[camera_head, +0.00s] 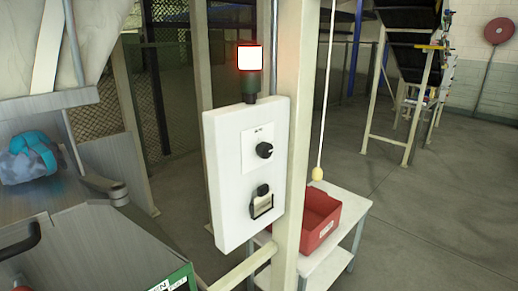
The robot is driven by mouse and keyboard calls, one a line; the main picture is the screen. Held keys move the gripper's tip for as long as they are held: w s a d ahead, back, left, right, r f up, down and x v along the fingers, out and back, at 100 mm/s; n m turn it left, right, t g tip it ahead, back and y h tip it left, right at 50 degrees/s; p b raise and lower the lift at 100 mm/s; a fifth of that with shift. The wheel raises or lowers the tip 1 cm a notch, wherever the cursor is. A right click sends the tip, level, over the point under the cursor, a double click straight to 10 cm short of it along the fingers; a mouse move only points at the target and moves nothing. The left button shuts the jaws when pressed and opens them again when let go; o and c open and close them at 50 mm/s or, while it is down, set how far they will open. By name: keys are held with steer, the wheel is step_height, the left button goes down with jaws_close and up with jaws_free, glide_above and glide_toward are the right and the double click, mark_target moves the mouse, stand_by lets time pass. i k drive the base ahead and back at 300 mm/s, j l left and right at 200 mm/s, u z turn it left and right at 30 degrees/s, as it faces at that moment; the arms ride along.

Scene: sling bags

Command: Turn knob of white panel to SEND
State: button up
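The white panel (225,165) is fixed to a beige post near the middle of the view. Its black round knob (264,150) sits on a small white label plate (252,139). The lettering is too small to read, so I cannot tell which position the knob points to. Lower on the panel is another black fitting (263,190) above a pale, dark-edged plate (262,206). A lit lamp with a red rim (250,57) stands on top of the panel. My gripper is not in view, and nothing covers the knob.
The beige post (298,120) runs along the panel's right edge. A red bin (320,217) rests on a white table (345,223) behind it. A cord with a yellow end (318,174) hangs nearby. A grey chute holds a blue bag (30,158) at left. Open floor (420,225) lies right.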

mark_target(264, 150)
steer(key=k, duration=1)
steer(key=i+l+u, duration=0.1)
steer(key=i, duration=0.35)
steer(key=i+l, duration=0.35)
steer(key=i+l+u, duration=0.15)
steer(key=i, duration=0.4)
steer(key=i+l, duration=0.4)
steer(key=i+j+u, duration=0.05)
